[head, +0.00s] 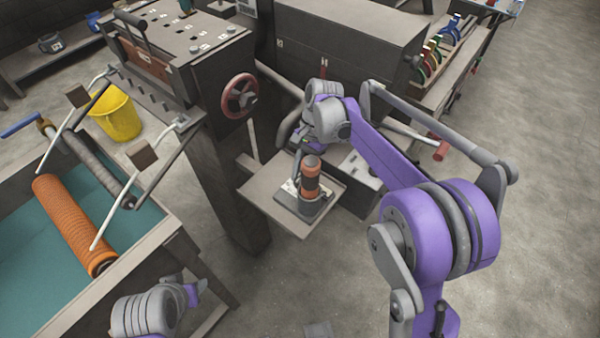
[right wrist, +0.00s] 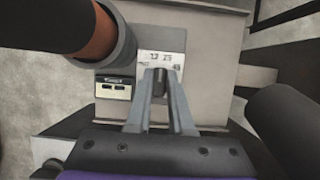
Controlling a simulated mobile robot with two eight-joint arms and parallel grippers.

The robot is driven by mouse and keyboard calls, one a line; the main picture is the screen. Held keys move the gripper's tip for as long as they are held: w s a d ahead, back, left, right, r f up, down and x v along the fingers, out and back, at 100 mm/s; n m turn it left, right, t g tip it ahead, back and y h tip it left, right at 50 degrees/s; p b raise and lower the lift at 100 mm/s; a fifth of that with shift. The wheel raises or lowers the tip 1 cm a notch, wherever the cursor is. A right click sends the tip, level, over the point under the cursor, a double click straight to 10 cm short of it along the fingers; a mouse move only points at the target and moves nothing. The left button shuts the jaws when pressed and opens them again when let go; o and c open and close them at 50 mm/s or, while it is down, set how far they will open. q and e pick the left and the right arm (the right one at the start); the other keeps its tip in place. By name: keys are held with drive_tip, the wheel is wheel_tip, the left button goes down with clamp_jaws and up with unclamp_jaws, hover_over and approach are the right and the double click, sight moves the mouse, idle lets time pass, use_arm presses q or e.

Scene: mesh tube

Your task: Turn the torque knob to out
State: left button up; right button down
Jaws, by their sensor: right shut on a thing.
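The torque knob (right wrist: 160,82) looks like a small dark piece at a white marked plate (right wrist: 161,58) in the right wrist view. My right gripper (right wrist: 160,98) is shut on it, with one finger on each side. The knob's pointing direction and the plate's small marks are too unclear to read. In the head view my right gripper (head: 297,172) reaches down behind an orange and black cylinder (head: 311,178) on a small stand, and the knob is hidden there. Only part of my left gripper (head: 196,291) shows at the bottom left; its fingertips cannot be made out.
The cylinder stands on a small shelf (head: 262,193) beside a machine with a red handwheel (head: 240,96). In the right wrist view the cylinder (right wrist: 95,38) is close at left, beside a small labelled box (right wrist: 113,86). A teal tray holds an orange mesh tube (head: 72,220).

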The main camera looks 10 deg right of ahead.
drive_tip(key=c, duration=0.8)
unclamp_jaws()
drive_tip(key=p+v, duration=0.1)
drive_tip(key=v, duration=1)
